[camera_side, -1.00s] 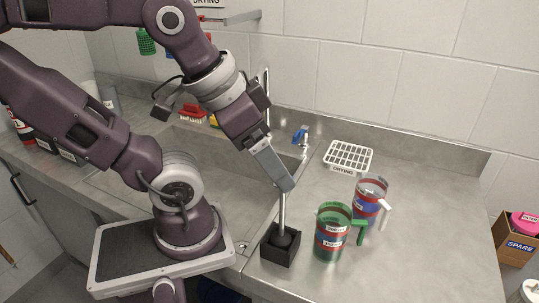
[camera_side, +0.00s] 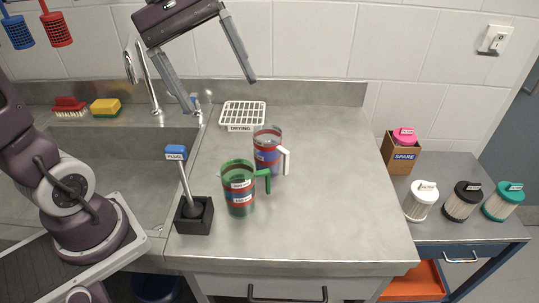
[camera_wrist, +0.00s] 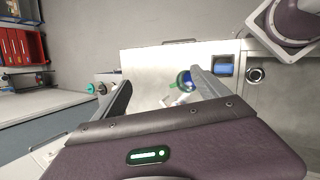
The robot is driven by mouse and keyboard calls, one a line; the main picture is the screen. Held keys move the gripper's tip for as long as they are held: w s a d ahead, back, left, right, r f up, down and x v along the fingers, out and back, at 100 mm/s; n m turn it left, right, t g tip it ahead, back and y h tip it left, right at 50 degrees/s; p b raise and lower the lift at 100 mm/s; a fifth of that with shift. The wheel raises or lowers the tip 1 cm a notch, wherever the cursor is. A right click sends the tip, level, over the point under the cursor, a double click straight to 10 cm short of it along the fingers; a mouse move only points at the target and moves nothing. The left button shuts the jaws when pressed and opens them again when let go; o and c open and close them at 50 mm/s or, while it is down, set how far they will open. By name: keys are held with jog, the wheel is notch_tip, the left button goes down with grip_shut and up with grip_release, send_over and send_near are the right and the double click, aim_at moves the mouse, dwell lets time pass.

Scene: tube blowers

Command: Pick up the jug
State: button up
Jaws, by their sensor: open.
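Two jugs stand upright on the steel counter in the side view. One is green with red and blue bands and a green handle (camera_side: 239,192). The other is clear with similar bands and a white handle (camera_side: 268,152), just behind and right of it. My gripper (camera_side: 219,94) is open and empty, high above the counter, behind and above the jugs, with its fingers spread wide. In the wrist view my gripper (camera_wrist: 160,78) also shows open. The green jug (camera_wrist: 184,79) shows small near the right finger, which partly hides the jugs.
A stick labelled PLUG (camera_side: 176,153) stands in a black block (camera_side: 194,215) left of the green jug. A white drying rack (camera_side: 242,116) lies behind the jugs. The sink and tap (camera_side: 148,80) are at left. Canisters (camera_side: 462,201) stand on a side table at right. The right counter is clear.

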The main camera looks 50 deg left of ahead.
jog(key=w+a+n+h, duration=0.4)
jog(key=w+n, duration=0.1)
jog(key=w, duration=0.2)
jog(key=n+t+h, duration=0.3)
jog(key=n+t, duration=0.1)
jog(key=n, duration=0.3)
send_over(256, 135)
jog(key=a, duration=0.4)
jog(key=f, duration=0.8)
jog(key=d+f, duration=0.1)
jog(key=f, duration=1.3)
jog(key=shift+s+d+f, duration=0.1)
jog(key=shift+s+d, duration=0.1)
jog(key=shift+d, duration=0.1)
jog(key=x, duration=0.6)
jog(key=shift+s+d+f, duration=0.1)
jog(key=shift+d+f, duration=0.25)
jog(key=shift+f, duration=0.05)
